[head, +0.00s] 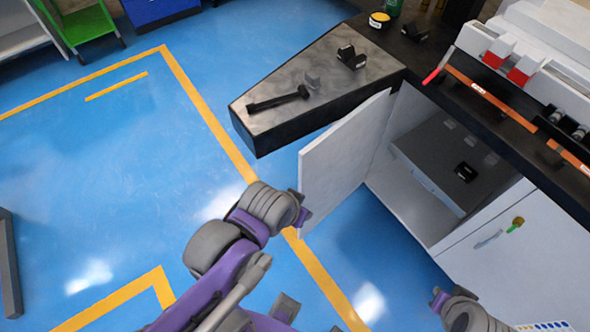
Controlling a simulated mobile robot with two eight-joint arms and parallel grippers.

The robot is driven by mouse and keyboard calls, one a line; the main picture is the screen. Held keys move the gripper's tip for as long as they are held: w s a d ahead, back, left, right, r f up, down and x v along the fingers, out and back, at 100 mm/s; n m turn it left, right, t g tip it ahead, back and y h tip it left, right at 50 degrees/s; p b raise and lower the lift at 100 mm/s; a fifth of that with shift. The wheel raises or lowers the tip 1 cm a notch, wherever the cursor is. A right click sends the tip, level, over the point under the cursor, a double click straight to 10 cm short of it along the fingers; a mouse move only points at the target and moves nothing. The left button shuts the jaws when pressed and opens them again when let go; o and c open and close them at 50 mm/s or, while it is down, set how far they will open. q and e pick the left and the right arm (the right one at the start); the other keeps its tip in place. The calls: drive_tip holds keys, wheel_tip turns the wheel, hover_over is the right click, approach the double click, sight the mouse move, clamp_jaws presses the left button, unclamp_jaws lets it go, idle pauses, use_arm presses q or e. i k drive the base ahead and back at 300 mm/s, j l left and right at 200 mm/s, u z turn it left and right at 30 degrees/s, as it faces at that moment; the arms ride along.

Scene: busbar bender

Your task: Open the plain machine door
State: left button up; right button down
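The plain machine door (345,150) is a white panel that stands swung out from the cabinet, and the compartment behind it is exposed. My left gripper (303,208) is at the door's free lower edge, on its outer side. Its wrist hides most of the fingers, so I cannot tell whether it is open or touches the door. My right gripper (440,298) is low at the right, in front of the closed door, partly cut off by the frame.
The closed white door (505,245) has a handle and a green and yellow key. A grey shelf (430,170) inside the cabinet holds a small black part (465,171). A dark worktop (320,85) with a black tool juts out above.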

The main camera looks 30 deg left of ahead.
sight(333, 165)
drive_tip(key=j, duration=0.85)
drive_tip(key=k+j+z, duration=0.15)
drive_tip(key=j, duration=0.7)
drive_tip(key=i, duration=0.05)
